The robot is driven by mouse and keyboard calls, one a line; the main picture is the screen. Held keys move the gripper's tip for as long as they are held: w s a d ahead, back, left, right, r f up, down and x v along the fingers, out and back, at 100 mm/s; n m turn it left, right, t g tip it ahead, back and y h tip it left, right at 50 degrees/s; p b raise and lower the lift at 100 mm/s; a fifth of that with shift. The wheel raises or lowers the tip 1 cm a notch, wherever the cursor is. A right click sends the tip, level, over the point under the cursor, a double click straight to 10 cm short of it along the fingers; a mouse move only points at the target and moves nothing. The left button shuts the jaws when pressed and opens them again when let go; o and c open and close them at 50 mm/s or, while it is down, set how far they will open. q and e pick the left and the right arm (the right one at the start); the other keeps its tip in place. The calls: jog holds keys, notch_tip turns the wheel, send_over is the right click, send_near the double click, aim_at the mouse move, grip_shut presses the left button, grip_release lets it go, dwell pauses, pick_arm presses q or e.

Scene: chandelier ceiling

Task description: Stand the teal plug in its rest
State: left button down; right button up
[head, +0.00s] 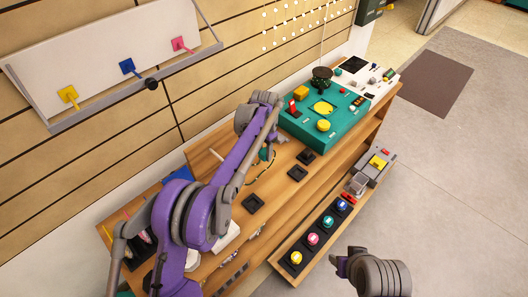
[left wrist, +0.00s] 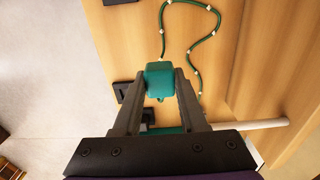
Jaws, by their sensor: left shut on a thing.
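My left gripper (left wrist: 160,77) is shut on the teal plug (left wrist: 160,82) above the wooden bench, with a finger on either side of it. In the head view, a small teal patch (head: 264,156) shows beside my left arm, which hides most of the gripper. A dark green cable with white bands (left wrist: 190,50) lies looped on the bench near the plug. Black square rests stand on the bench: one (head: 253,203) nearer, one (head: 297,173) in the middle, one (head: 306,157) farther back. Which is the plug's rest I cannot tell. My right gripper (head: 344,262) is away from the bench; its jaw opening is unclear.
A teal console (head: 326,118) with knobs stands at the bench's far end. A pale rod (left wrist: 250,124) lies on the bench. A lower shelf holds several coloured round pieces (head: 313,239). A sloped wall panel (head: 110,60) carries yellow, blue and pink pieces. Open floor lies right.

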pick_arm(q)
jog(key=shift+s+d+f+b, duration=0.15)
jog(key=shift+s+d+b, duration=0.15)
jog(key=shift+s, duration=0.65)
jog(key=shift+s+d+f+b, duration=0.2)
jog(key=shift+s+d+b, duration=0.1)
jog(key=shift+s, duration=0.6)
jog(key=shift+s+d+f+b, duration=0.15)
jog(key=shift+s+d+b, duration=0.15)
jog(key=shift+s, duration=0.65)
jog(key=s+a+r, duration=0.1)
jog(key=s+a, duration=0.4)
jog(key=s, duration=0.2)
jog(key=shift+s+r+p, duration=0.2)
jog(key=shift+r+p, duration=0.1)
jog(key=shift+r, duration=0.1)
jog(key=shift+f, duration=0.15)
jog(key=shift+f+b, duration=2.4)
jog(key=shift+f, duration=1.35)
jog(key=shift+f, duration=0.1)
jog(key=shift+f+b, duration=0.45)
jog(key=shift+f, duration=0.2)
jog(key=shift+f+b, duration=0.45)
jog(key=shift+f, duration=0.3)
